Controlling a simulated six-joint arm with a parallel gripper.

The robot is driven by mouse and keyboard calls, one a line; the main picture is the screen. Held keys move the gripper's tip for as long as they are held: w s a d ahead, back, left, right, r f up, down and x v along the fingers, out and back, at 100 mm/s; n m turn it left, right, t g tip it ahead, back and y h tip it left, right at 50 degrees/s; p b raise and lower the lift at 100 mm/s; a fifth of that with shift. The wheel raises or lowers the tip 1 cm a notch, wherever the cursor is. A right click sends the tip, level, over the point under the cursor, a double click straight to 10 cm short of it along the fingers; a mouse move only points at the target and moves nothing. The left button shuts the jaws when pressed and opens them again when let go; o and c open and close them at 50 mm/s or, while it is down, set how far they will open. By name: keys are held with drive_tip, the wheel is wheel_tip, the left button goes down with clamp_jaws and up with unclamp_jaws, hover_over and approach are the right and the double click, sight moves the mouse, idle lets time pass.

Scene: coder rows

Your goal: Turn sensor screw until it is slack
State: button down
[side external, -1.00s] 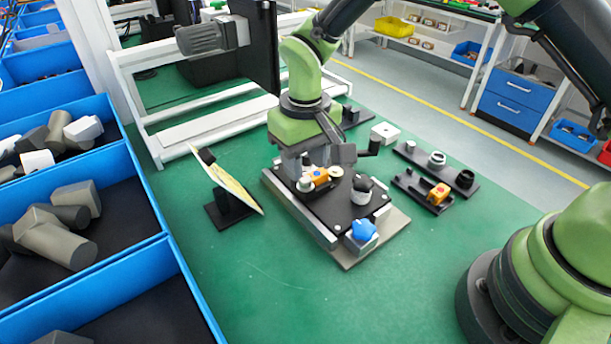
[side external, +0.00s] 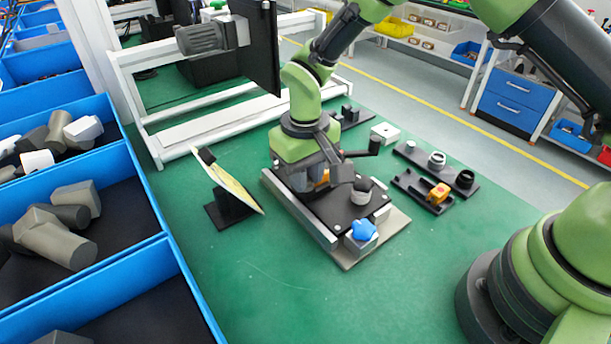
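The black fixture plate (side external: 337,212) lies on a light base on the green table. My gripper (side external: 318,190) points down, low over the plate's left half. Its fingers are mostly hidden behind its own body and a dark bracket, so I cannot tell whether it is open or shut. An orange part (side external: 323,178), possibly the sensor, shows only partly beside the gripper. No sensor screw can be made out. A blue star knob (side external: 364,230) sits at the plate's front corner, apart from the gripper. A dark-topped round part (side external: 361,190) stands on the plate's right side.
Dark holders with ring parts (side external: 437,160) and an orange-yellow block (side external: 438,194) lie to the right. A white block (side external: 385,133) stands behind them. A tilted panel on a black stand (side external: 231,207) is at left, near blue bins (side external: 165,228). The table's front is clear.

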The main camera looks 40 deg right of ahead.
drive_tip(key=n, duration=0.4)
drive_tip(key=shift+n, duration=0.4)
drive_tip(key=n, duration=0.5)
drive_tip(key=shift+n, duration=0.3)
drive_tip(key=n, duration=0.5)
drive_tip(key=shift+r, duration=0.1)
drive_tip(key=n, duration=0.5)
drive_tip(key=c, duration=1.1)
unclamp_jaws()
